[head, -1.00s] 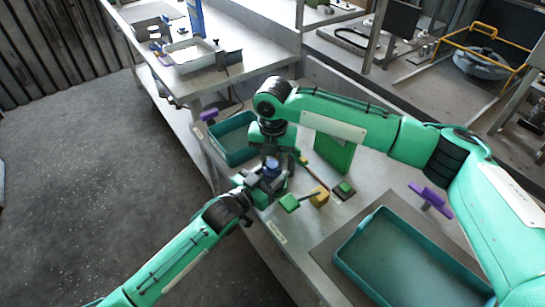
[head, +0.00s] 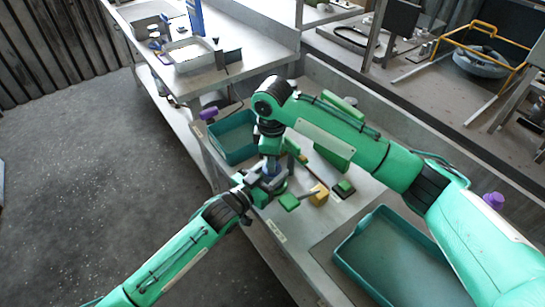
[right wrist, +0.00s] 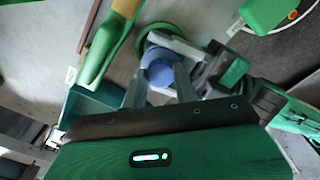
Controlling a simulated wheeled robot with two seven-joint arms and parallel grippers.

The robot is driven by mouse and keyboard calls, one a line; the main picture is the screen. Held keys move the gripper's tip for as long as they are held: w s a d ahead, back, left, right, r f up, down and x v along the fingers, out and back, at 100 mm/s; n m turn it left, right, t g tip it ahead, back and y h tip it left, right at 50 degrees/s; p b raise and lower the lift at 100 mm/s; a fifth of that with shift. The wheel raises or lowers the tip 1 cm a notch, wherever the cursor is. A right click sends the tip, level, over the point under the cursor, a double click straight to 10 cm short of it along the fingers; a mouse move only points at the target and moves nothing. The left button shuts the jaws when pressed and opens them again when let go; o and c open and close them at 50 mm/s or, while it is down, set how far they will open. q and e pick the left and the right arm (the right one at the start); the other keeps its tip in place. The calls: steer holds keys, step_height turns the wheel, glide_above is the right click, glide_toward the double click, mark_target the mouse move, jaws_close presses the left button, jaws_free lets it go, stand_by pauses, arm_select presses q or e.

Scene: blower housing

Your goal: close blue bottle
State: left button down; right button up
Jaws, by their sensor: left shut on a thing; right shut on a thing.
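The blue bottle shows in the head view (head: 271,169) as a small dark blue patch between my two grippers, above the table's front edge. In the right wrist view its round blue top (right wrist: 158,68) sits between my right gripper's fingers (right wrist: 160,88). My right gripper (head: 271,160) comes from above and is shut on the blue top. My left gripper (head: 268,182) comes from the lower left and is shut on the bottle lower down; it also shows in the right wrist view (right wrist: 198,65). The hands hide most of the bottle, so I cannot tell how the cap is seated.
A teal tray (head: 224,156) stands behind the hands. A larger teal tray (head: 340,262) lies at the front right. A yellow block (head: 319,194) and a dark block with a green top (head: 344,188) lie right of the hands. A green panel (head: 326,151) stands behind them.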

steer(key=m, duration=0.5)
steer(key=shift+a, duration=0.1)
steer(key=m, duration=0.3)
steer(key=shift+m, duration=0.3)
steer(key=m, duration=1.4)
steer(key=shift+m, duration=0.3)
steer(key=m, duration=0.4)
steer(key=shift+m, duration=0.3)
steer(key=m, duration=0.4)
steer(key=shift+m, duration=0.4)
steer(key=m, duration=0.3)
steer(key=o, duration=1)
